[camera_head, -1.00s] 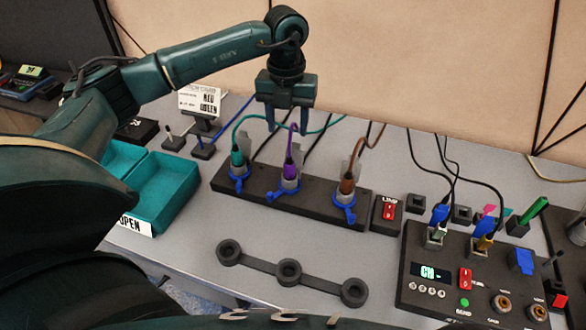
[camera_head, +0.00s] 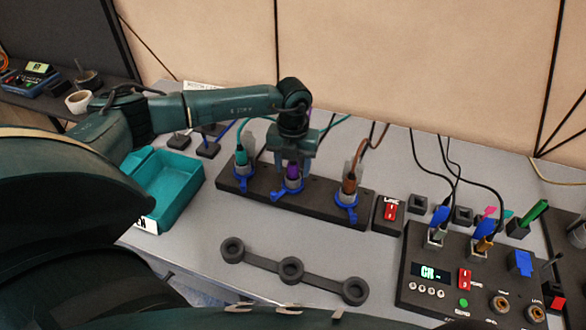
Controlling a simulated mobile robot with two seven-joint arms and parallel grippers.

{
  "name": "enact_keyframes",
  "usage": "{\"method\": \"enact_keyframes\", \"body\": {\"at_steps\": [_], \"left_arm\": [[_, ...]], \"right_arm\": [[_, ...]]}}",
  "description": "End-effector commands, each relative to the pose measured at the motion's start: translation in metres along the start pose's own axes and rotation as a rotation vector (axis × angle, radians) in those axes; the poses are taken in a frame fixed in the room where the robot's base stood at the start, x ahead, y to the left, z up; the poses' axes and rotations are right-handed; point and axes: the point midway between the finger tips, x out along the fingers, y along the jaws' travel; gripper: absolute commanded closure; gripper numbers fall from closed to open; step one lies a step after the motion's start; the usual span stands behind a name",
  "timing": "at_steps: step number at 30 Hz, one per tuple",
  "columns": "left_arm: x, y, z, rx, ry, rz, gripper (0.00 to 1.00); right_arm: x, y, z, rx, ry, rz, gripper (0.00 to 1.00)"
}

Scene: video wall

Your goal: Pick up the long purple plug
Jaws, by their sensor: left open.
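The long purple plug (camera_head: 293,171) stands upright in the middle socket of the black strip (camera_head: 326,208), with a blue clip (camera_head: 288,192) at its base. A teal plug (camera_head: 241,156) is to its left and a brown plug (camera_head: 349,184) to its right. My left gripper (camera_head: 293,168) is open, pointing down, with its fingers around the purple plug's body. The gripper hides the plug's top and most of its cable. Whether the fingers touch the plug cannot be told. My right gripper is not in view.
A teal bin (camera_head: 176,181) is at the left. A black holder with three rings (camera_head: 290,270) lies in front of the strip. A red switch (camera_head: 389,211) and a control box with a display (camera_head: 430,272) are at the right. Cables hang at the back.

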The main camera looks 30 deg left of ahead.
Motion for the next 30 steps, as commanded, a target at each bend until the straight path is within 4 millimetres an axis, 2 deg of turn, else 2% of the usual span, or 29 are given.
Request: {"method": "enact_keyframes", "body": {"at_steps": [6,24,30], "left_arm": [[0.0005,-0.0002,0.0001,0.0,-0.001,-0.001,0.5],[-0.0002,-0.0004,0.0003,0.0,-0.001,-0.001,0.98],[-0.0009,-0.0004,0.0004,0.0,-0.001,-0.001,0.98]], "right_arm": [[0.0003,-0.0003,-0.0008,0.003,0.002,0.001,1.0],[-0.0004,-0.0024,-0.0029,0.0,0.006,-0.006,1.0],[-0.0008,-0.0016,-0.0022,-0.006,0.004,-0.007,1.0]]}}
